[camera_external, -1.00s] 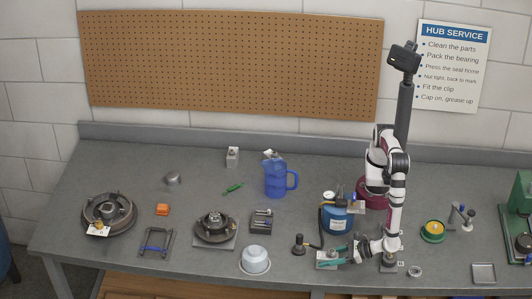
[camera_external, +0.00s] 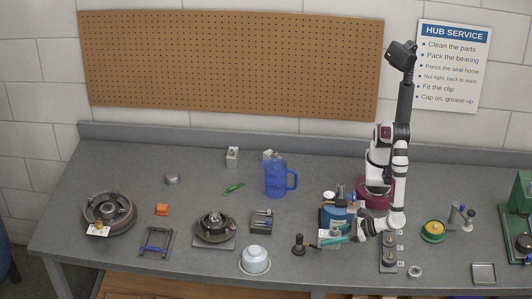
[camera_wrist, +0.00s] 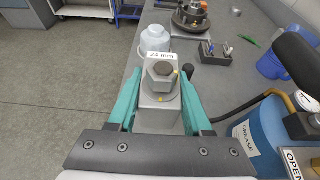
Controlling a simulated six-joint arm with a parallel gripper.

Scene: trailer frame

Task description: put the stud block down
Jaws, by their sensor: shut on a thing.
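The stud block (camera_wrist: 158,118) is a grey block with a large hex nut on top and a white "24 mm" label at its far end. My gripper (camera_wrist: 161,74) has teal fingers, one on each side of the block, and is shut on it. In the external view my gripper (camera_external: 331,239) is low over the front of the bench, in front of the blue grease can (camera_external: 327,218). The block appears held above the bench top. Its underside is hidden.
A dark strip with several studs and white labels (camera_external: 389,252) lies right of my gripper. A black-based tool (camera_external: 298,246) stands just left, and a pale tub (camera_external: 255,260) farther left. A small ring (camera_external: 415,271) lies near the front edge.

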